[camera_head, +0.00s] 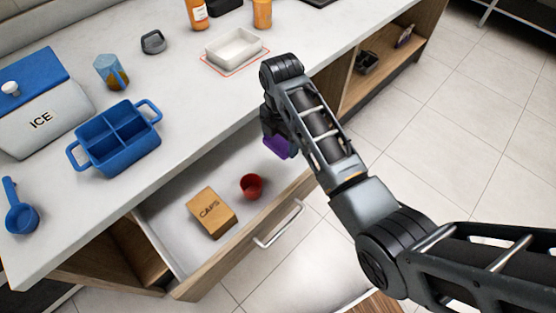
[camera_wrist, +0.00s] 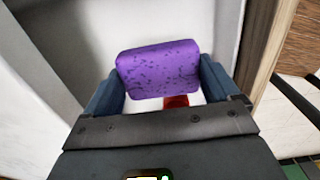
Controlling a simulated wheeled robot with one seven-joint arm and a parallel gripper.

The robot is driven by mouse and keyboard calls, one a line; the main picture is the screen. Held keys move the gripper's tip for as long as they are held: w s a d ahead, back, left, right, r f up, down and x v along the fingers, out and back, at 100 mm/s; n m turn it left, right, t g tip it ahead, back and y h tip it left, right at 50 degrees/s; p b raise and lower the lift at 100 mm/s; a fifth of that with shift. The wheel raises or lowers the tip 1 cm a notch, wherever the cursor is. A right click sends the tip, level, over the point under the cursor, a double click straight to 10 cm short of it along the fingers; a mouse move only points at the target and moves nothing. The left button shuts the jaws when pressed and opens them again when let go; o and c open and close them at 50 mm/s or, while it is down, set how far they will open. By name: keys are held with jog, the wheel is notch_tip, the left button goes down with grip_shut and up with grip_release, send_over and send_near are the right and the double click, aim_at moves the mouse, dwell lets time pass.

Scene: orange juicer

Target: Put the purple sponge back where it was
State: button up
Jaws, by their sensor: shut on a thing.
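The purple sponge (camera_wrist: 160,66) is held between the two fingers of my gripper (camera_wrist: 160,85) in the wrist view. The sponge also shows in the head view (camera_head: 277,147), below the end of my arm. My gripper (camera_head: 276,135) is over the right part of the open drawer (camera_head: 180,251). The drawer's white interior shows behind the sponge in the wrist view. A red cup (camera_head: 252,186) stands in the drawer, left of and below the sponge in the head view. A tan box marked CAPS (camera_head: 212,212) lies further left in it. The sponge's height above the drawer floor is hard to tell.
The counter above holds a blue divided tray (camera_head: 116,139), an ICE box (camera_head: 40,110), a blue scoop (camera_head: 20,208), a glass (camera_head: 111,72) and a white dish (camera_head: 234,48). The drawer's wooden front (camera_head: 245,243) edges the open space.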

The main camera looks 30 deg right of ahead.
aim_at(280, 165)
notch_tip(280, 165, down, 9)
jog(key=shift+f, duration=0.1)
dwell(0.4)
jog(key=shift+f, duration=0.15)
jog(key=o, duration=0.7)
jog(key=shift+o, duration=0.2)
notch_tip(280, 165, up, 12)
jog(key=shift+r, duration=0.2)
